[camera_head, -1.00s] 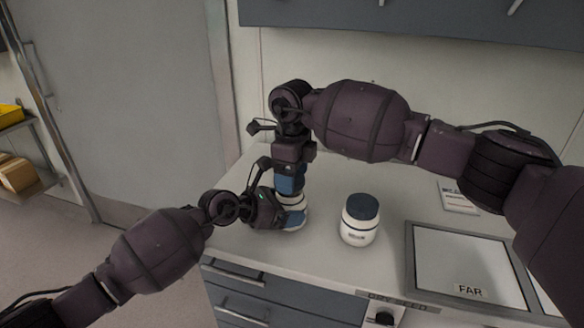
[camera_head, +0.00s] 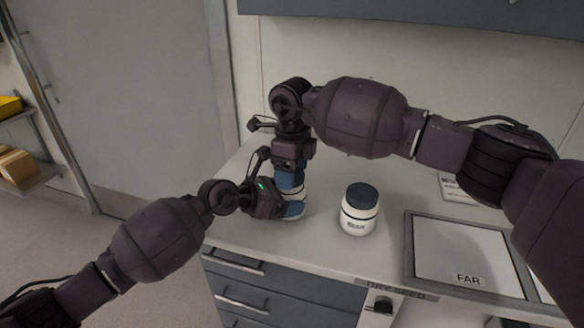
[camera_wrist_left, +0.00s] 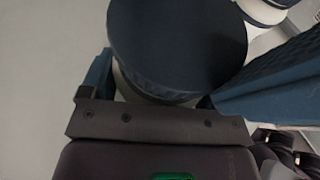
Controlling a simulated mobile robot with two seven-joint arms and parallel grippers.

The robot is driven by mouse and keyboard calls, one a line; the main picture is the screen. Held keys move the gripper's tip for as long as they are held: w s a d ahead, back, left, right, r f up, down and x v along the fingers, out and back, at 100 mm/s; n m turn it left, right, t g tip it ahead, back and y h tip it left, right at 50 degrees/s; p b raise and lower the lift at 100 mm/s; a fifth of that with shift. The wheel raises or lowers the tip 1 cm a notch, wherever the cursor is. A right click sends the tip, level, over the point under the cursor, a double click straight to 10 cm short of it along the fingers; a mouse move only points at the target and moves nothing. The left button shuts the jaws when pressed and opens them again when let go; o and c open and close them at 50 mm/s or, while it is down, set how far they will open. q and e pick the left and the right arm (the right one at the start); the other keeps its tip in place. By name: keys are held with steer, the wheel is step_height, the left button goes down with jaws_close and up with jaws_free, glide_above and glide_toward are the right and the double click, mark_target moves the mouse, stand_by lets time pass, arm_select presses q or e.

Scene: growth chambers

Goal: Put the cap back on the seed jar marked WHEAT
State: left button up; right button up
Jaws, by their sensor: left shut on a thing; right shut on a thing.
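My left gripper (camera_head: 286,211) is shut from the side on a white seed jar (camera_head: 296,194) at the left part of the bench. In the left wrist view its blue fingers (camera_wrist_left: 190,90) flank a white body under a dark blue round face (camera_wrist_left: 178,40). My right gripper (camera_head: 290,184) points straight down over this jar, its blue fingers shut at the jar's top. The cap between them is mostly hidden, and I cannot tell whether it is seated. The jar's label is hidden.
A framed panel marked FAR (camera_head: 432,287) lies farther right. A small labelled card (camera_head: 452,190) is partly behind my right arm. Bench between the jars is clear.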

steer(key=shift+s+d+f, duration=0.1)
steer(key=shift+f, duration=1)
stand_by(0.7)
steer(key=shift+r, duration=0.4)
steer(key=shift+a+r, duration=0.2)
steer(key=shift+r, duration=0.5)
stand_by(0.4)
steer(key=shift+d+f, duration=0.2)
steer(key=shift+f, duration=1)
stand_by(0.8)
steer(key=shift+r, duration=0.4)
steer(key=shift+a+r, duration=0.1)
steer(key=shift+r, duration=0.6)
stand_by(0.5)
